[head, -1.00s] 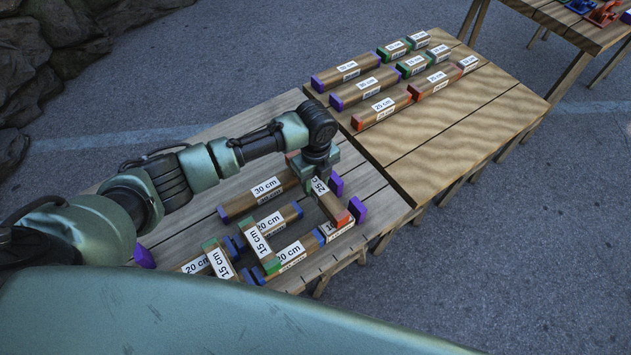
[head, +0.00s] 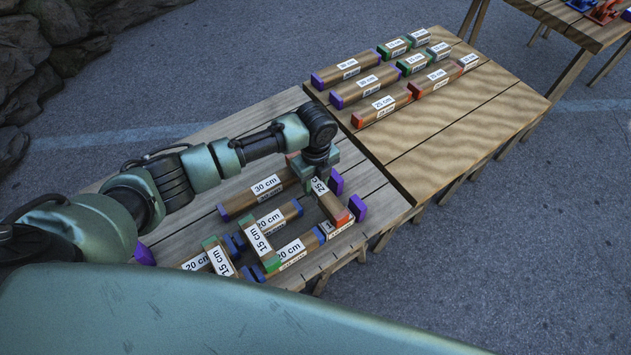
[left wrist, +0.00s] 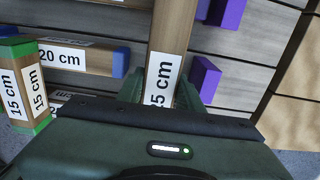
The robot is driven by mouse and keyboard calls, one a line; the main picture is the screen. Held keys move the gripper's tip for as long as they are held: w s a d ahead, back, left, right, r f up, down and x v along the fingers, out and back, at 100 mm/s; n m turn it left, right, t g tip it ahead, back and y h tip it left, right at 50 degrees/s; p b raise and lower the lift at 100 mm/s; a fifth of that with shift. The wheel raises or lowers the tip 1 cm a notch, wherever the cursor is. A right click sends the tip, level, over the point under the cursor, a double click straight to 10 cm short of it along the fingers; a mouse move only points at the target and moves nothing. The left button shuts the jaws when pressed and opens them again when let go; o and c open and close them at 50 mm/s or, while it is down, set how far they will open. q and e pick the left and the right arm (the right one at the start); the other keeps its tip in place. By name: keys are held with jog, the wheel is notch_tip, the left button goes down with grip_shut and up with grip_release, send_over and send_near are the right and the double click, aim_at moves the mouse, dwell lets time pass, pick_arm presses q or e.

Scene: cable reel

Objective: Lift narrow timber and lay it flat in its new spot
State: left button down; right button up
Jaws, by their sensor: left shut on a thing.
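My left gripper (head: 318,172) is over the near table and is shut on a narrow timber with red ends, labelled 25 cm (head: 334,208). In the left wrist view the fingers (left wrist: 165,92) grip this timber (left wrist: 172,30) from both sides across its label. The timber lies across the ends of the neighbouring timbers; whether it still touches those below, I cannot tell. A purple-ended 30 cm timber (head: 258,196) lies to its left, partly hidden by my arm. My right gripper is not in view.
Blue-ended 20 cm timbers (head: 275,220) and green-ended 15 cm timbers (head: 261,243) lie on the near table (head: 190,233), some stacked crosswise. The far table (head: 455,120) holds rows of timbers on its left part; its right part is bare. Rocks (head: 50,40) stand at upper left.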

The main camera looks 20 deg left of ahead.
pick_arm(q)
jog(key=shift+f, duration=0.35)
jog(key=c, duration=0.8)
grip_release()
jog(key=shift+c, duration=0.2)
